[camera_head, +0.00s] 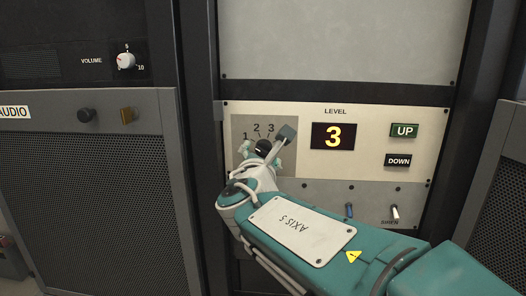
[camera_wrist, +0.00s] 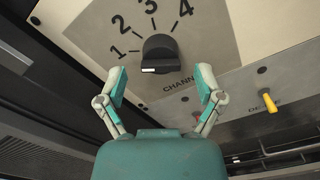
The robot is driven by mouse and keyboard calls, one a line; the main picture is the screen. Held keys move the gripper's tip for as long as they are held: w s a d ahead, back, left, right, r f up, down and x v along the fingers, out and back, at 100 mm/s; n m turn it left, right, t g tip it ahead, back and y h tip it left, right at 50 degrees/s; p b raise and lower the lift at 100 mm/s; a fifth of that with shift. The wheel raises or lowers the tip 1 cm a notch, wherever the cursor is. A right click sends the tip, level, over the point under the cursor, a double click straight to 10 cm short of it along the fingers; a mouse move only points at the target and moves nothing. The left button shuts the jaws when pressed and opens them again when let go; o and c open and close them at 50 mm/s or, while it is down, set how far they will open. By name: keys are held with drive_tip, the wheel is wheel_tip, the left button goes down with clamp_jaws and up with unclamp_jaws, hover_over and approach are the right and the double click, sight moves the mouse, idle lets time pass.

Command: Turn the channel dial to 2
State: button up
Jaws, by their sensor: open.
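The channel dial (camera_wrist: 160,50) is a black knob on a grey plate (camera_wrist: 200,18) printed 1, 2, 3 and 4, in the upper middle of the wrist view. A short white mark shows at its lower edge; I cannot tell which number it selects. In the head view the dial (camera_head: 262,147) is partly hidden by my arm. My gripper (camera_wrist: 160,76) is open, with one finger on each side just below the dial in the wrist view. I see no finger touching it. My gripper (camera_head: 261,160) also shows at the dial in the head view.
Below are toggle switches, one blue (camera_head: 349,210) and one white (camera_head: 395,211). A volume knob (camera_head: 126,60) is on the left rack.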

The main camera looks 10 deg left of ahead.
drive_tip(key=shift+w, duration=1.1)
drive_tip(key=c, duration=1.1)
drive_tip(key=shift+m, duration=0.4)
drive_tip(key=m, duration=0.3)
drive_tip(key=shift+d+m, duration=0.1)
drive_tip(key=shift+m, duration=0.2)
drive_tip(key=shift+f+m, duration=0.1)
drive_tip(key=shift+m, duration=1.6)
drive_tip(key=o, duration=1.1)
